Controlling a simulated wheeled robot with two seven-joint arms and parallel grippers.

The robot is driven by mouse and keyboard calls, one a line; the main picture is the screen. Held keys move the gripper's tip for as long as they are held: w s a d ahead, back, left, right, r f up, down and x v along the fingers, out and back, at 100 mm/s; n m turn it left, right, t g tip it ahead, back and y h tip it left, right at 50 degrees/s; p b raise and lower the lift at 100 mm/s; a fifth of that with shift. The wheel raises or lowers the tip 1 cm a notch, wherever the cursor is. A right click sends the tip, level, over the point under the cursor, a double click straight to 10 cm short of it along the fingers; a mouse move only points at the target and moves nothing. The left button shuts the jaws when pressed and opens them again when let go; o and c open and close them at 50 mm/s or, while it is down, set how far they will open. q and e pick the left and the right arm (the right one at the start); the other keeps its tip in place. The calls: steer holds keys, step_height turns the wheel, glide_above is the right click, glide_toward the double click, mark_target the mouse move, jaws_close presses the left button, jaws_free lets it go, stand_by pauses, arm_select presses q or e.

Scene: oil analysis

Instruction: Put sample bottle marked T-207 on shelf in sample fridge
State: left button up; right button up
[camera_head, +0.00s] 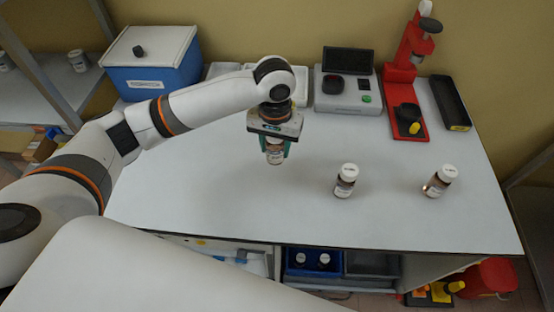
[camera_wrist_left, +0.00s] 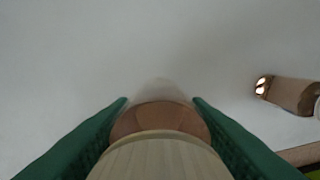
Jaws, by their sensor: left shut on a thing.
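My left gripper (camera_head: 275,143) is shut on a small bottle (camera_head: 275,156) above the table, left of its middle. The held bottle (camera_wrist_left: 160,155) also shows between the green fingers of my left gripper (camera_wrist_left: 160,102) in the left wrist view. Its label cannot be read. Two brown bottles with white caps and white labels, a middle bottle (camera_head: 345,181) and a right bottle (camera_head: 437,182), stand on the table, apart from the gripper. I cannot read T-207 on any bottle. No sample fridge can be made out for certain. My right gripper is not in view.
A blue box with a white lid (camera_head: 150,65) stands at the back left of the white table (camera_head: 300,215). A grey device (camera_head: 346,95), a red stand (camera_head: 404,85) and a black tray (camera_head: 450,103) line the back. Below are blue bins (camera_head: 300,272). The table's front is mostly clear.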

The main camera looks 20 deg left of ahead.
arm_select(q)
steer(key=shift+d+f, duration=0.15)
steer(key=shift+f, duration=0.8)
steer(key=f, duration=0.4)
steer(key=shift+a+f+p, duration=0.2)
steer(key=shift+f+p, duration=0.15)
steer(key=shift+f, duration=0.3)
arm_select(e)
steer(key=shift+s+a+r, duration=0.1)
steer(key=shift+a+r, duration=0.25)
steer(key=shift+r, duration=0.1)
arm_select(q)
steer(key=o, duration=0.9)
steer(key=shift+o, duration=0.6)
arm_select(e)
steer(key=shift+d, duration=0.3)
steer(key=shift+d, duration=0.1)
